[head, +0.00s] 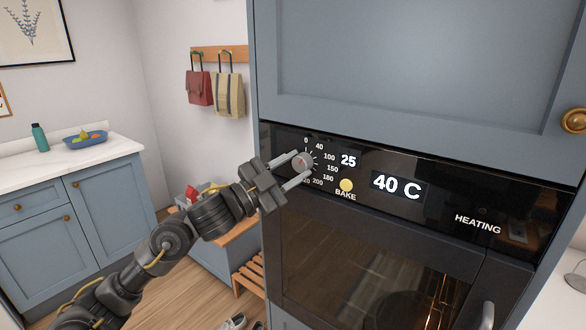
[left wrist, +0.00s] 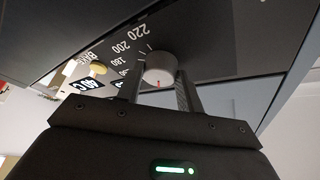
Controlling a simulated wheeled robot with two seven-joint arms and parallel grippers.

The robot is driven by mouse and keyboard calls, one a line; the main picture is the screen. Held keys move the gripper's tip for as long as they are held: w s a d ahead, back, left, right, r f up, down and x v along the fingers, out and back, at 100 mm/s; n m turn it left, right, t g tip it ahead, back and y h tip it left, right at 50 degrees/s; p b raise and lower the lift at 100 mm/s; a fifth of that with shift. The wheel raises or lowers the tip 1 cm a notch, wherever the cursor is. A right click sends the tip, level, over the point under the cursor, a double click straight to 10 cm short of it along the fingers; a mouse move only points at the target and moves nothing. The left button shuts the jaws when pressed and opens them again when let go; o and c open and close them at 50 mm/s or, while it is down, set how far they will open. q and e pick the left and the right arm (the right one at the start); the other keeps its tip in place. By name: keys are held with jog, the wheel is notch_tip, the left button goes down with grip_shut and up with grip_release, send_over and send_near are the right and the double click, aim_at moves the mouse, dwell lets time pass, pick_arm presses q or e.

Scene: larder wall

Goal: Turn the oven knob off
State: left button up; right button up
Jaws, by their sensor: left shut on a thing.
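The oven knob (head: 302,161) is a round grey dial with a red mark, on the black control panel (head: 422,205) of the built-in oven. Numbers from 0 to 220 ring it. My left gripper (head: 300,166) is shut on the knob, one finger above it and one below. In the left wrist view the knob (left wrist: 160,70) sits between the two fingers (left wrist: 160,85). The displays read 25 and 40 C, and the word HEATING is lit. My right gripper is not in view.
A yellow BAKE button (head: 346,185) is close to the right of the knob. The oven door (head: 350,255) is below the panel, with a handle (head: 487,315) at the lower right. A blue cupboard door (head: 420,60) is above. A bench (head: 235,235) stands left of the oven.

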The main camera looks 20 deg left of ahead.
pick_arm(q)
jog(key=shift+n, duration=0.4)
jog(key=shift+c, duration=0.3)
jog(key=shift+d+n+t+y+p, duration=0.15)
jog(key=shift+n+t+y+p, duration=0.25)
jog(key=shift+n+t, duration=0.55)
jog(key=shift+f+n+t+y+p, duration=0.1)
jog(key=shift+n+t+y+p, duration=0.35)
jog(key=shift+n, duration=0.95)
jog(key=shift+f+n+t+y+p, duration=0.1)
jog(key=shift+n+t+y, duration=0.2)
jog(key=shift+n+y, duration=0.7)
jog(key=shift+n+h, duration=0.35)
jog(key=shift+n, duration=0.2)
jog(key=o, duration=1)
jog(key=shift+s, duration=0.1)
